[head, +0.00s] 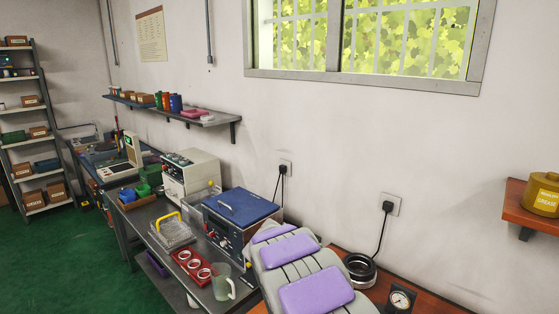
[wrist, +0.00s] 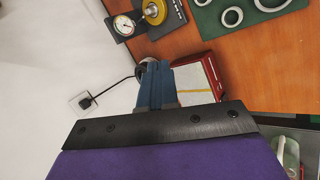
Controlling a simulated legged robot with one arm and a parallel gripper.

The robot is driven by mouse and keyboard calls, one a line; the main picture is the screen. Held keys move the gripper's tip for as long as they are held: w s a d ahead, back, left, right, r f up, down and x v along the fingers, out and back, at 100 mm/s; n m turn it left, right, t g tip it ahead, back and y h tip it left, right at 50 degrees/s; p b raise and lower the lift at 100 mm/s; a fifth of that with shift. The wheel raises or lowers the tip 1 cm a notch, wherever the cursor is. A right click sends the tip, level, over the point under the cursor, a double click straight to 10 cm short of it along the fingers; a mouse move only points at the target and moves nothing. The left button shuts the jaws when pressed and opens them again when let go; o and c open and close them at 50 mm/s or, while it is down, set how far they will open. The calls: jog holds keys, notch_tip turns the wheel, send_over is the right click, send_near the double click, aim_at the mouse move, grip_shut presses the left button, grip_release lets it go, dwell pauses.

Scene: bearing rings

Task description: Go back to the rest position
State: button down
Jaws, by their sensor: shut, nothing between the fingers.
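My gripper (wrist: 155,82) shows in the wrist view with its blue fingers together and nothing between them. It is in front of a red-edged box with a pale top (wrist: 195,85) on the wooden bench; I cannot tell the distance. In the head view, my grey and purple arm crosses the lower middle, and the gripper itself cannot be made out. White bearing rings (wrist: 232,17) lie on a green mat (wrist: 208,22) in the wrist view. A red holder (head: 181,256) with several pale rings stands on the metal bench in the head view.
A wall shelf holds a grease tin (head: 544,196). Green floor is open at left.

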jog(key=s+d+r+m+g+y, duration=0.1)
jog(key=s+d+r+m+g, duration=0.2)
jog(key=s, duration=0.8)
jog(key=s+d+r+y, duration=0.2)
jog(key=s+d+r, duration=0.15)
jog(key=s, duration=0.65)
jog(key=s+a+m+y, duration=0.1)
jog(key=s+a+y, duration=0.1)
jog(key=s, duration=0.9)
jog(key=s+a+g+y, duration=0.1)
jog(key=s+a+y, duration=0.1)
jog(key=s, duration=0.9)
jog(key=shift+s+a+m, duration=0.35)
jog(key=shift+a+m, duration=0.05)
jog(key=shift+a, duration=0.2)
jog(key=shift+d, duration=0.1)
